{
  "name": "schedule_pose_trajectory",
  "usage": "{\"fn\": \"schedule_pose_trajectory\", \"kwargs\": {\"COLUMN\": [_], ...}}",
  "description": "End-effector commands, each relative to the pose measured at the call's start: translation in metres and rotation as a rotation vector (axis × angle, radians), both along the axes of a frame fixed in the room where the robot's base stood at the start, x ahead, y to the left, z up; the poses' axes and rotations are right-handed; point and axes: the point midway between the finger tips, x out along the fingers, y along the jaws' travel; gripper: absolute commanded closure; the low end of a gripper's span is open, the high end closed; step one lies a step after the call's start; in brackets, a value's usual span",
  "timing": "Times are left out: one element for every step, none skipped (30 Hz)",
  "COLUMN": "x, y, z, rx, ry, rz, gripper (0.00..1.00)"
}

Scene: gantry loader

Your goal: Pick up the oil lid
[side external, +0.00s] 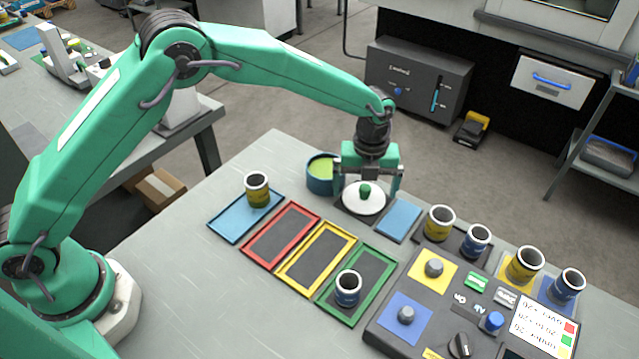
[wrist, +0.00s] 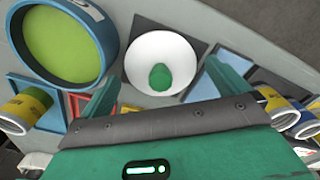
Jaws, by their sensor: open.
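The oil lid (side external: 352,203) is a white disc with a green knob (side external: 365,189) on top. It lies on a dark square pad on the table and also shows in the wrist view (wrist: 140,55), knob toward the camera. My gripper (side external: 368,184) points down just above the lid, open and empty. Its two green fingers stand apart on either side of the knob in the side view. I cannot tell whether they touch the lid. The round blue oil pot (side external: 321,182) with green contents stands uncovered just left of the lid; it fills the upper left of the wrist view (wrist: 62,40).
A light blue pad (side external: 398,220) lies right of the lid. Blue, red, yellow and green framed trays (side external: 271,262) lie in front; cups stand in the blue and green ones. More cups (side external: 440,222) and a control panel (side external: 450,318) are on the right.

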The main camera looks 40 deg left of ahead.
Motion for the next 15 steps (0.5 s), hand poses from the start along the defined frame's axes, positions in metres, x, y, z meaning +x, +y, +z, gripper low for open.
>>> {"fn": "schedule_pose_trajectory", "kwargs": {"x": [-0.0005,-0.0005,-0.0005,-0.0003,-0.0003,-0.0003,-0.0002,-0.0002,-0.0002,-0.0002,-0.0002,-0.0002,-0.0002,-0.0002,-0.0002], "y": [0.0002,0.0002,0.0002,0.0001,0.0001,0.0001,0.0000,0.0000,0.0000,0.0000,0.0000,0.0000,0.0000,0.0000,0.0000], "z": [-0.0047,-0.0064,-0.0081,-0.0090,-0.0095,-0.0099,-0.0099,-0.0099,-0.0098,-0.0098,-0.0097,-0.0097,-0.0097,-0.0097,-0.0096], "rx": [0.001,0.001,0.000,0.000,0.000,0.000,0.000,-0.001,0.000,0.000,0.000,0.000,0.000,0.000,0.000], "ry": [0.002,0.002,0.001,0.000,0.000,0.000,0.000,-0.001,0.000,0.000,0.000,0.000,0.000,0.000,0.000], "rz": [0.000,0.000,0.000,0.000,0.000,0.000,0.000,0.000,0.000,0.000,0.000,0.000,0.000,0.000,0.000], "gripper": [0.00,0.00,0.00,0.00,0.00,0.00,0.00,0.00,0.00,0.00,0.00,0.00,0.00,0.00,0.00]}}
